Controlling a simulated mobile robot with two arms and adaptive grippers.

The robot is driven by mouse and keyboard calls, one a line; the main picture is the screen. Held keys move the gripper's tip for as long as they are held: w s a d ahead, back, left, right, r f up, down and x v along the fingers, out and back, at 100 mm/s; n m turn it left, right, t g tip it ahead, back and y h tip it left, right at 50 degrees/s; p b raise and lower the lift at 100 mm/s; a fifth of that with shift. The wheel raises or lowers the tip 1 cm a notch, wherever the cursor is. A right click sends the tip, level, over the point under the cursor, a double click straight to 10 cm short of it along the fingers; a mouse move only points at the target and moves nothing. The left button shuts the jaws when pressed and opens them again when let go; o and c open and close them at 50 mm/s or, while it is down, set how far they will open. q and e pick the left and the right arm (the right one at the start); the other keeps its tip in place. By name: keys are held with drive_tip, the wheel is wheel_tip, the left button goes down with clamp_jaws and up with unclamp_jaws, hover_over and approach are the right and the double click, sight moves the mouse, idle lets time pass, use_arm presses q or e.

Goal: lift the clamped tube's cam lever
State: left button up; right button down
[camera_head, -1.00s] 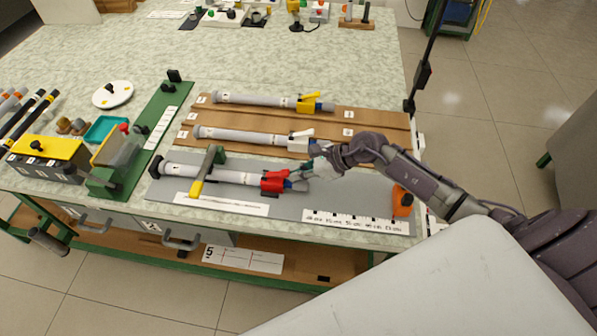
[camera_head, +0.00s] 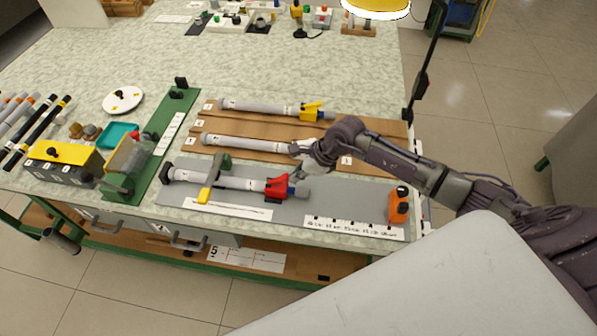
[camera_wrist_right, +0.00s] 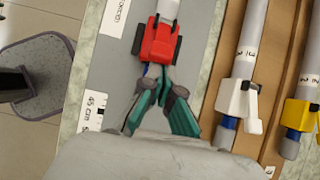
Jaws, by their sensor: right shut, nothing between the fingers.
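The clamped tube (camera_head: 225,181) is a grey rod lying on the grey mat, with a red cam lever and collar (camera_head: 277,186) near its right end. A green clamp with a yellow handle (camera_head: 204,195) crosses the tube. My right gripper (camera_head: 300,177) is at the tube's right end, just beside the red collar and partly hiding that end. In the right wrist view, its teal fingers (camera_wrist_right: 161,82) are shut and empty, with their tips just below the red collar (camera_wrist_right: 160,40). I cannot tell whether they touch it. My left gripper is out of view.
Two more tubes lie on brown boards behind, with a white collar (camera_wrist_right: 240,103) and a yellow collar (camera_head: 312,109). An orange block (camera_head: 398,204) sits at the mat's right end. A green fixture (camera_head: 130,165) stands left. A yellow lamp (camera_head: 376,8) hangs at the top.

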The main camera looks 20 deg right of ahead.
sight(288, 174)
drive_tip(key=shift+w+a+r+g+h+p, duration=0.2)
drive_tip(key=shift+a+r+g+h+p, duration=0.05)
drive_tip(key=shift+r+h, duration=0.2)
drive_tip(key=shift+w+a+r+g+h+p, duration=0.25)
drive_tip(key=shift+r+h, duration=0.1)
drive_tip(key=shift+r, duration=0.1)
drive_tip(key=shift+w+a+r+g+h, duration=0.2)
drive_tip(key=shift+a+r+g+h, duration=0.25)
drive_tip(key=shift+h, duration=0.25)
drive_tip(key=shift+w+a+r+g+h+b, duration=0.15)
drive_tip(key=shift+w+a+g+h+b, duration=0.15)
drive_tip(key=shift+g+h+b, duration=0.25)
drive_tip(key=shift+w+a+r+g+h+b, duration=0.15)
drive_tip(key=shift+a+g+h+b, duration=0.15)
drive_tip(key=shift+h, duration=0.35)
drive_tip(key=shift+w+a+b, duration=0.1)
drive_tip(key=shift+a+b, duration=0.1)
drive_tip(key=shift+b, duration=0.1)
drive_tip(key=shift+a+r, duration=0.1)
drive_tip(key=shift+r, duration=0.05)
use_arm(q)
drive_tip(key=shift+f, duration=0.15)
use_arm(e)
drive_tip(key=shift+r, duration=0.1)
use_arm(q)
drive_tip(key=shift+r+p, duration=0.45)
drive_tip(key=shift+p, duration=0.05)
use_arm(e)
drive_tip(key=shift+r, duration=0.7)
